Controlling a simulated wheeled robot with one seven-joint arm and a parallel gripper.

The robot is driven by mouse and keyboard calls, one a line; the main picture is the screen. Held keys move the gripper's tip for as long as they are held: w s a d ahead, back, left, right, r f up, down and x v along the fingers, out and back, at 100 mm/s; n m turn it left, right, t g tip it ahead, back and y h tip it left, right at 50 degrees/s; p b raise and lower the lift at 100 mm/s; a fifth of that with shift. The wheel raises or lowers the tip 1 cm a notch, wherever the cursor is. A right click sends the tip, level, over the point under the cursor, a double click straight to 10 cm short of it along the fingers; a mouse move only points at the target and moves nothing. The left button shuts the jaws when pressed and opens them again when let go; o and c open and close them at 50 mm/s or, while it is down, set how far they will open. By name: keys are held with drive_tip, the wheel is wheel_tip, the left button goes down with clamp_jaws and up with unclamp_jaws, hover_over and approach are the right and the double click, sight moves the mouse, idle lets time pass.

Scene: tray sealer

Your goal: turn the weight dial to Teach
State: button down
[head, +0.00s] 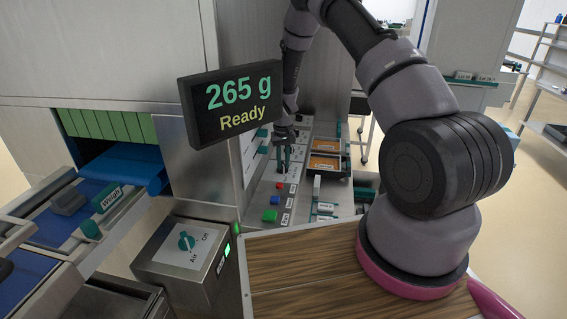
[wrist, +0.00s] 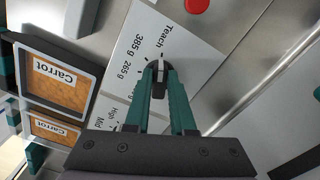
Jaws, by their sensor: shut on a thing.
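The weight dial (wrist: 156,68) is a small dark knob on a white label plate (wrist: 185,48) marked Teach, 385 g and 265 g in the wrist view. My gripper (wrist: 160,76) has its teal fingers closed on both sides of the knob. The fingers cover much of the knob, so I cannot tell exactly which mark it points to. In the head view my gripper (head: 283,163) reaches down to the control panel, and the dial is mostly hidden there. The display (head: 232,100) reads 265 g and Ready.
Red (head: 279,185), blue (head: 275,200) and green (head: 270,215) buttons sit on the panel nearer than the gripper. Carrot trays (wrist: 48,78) stand beside the label plate. An Air dial (head: 186,241) is on a steel box at front; a weigh conveyor (head: 60,222) is at left.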

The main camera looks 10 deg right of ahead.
sight(283, 165)
idle(0.4)
drive_tip(key=c, duration=0.8)
unclamp_jaws()
drive_tip(key=shift+o, duration=0.2)
wheel_tip(283, 165, up, 11)
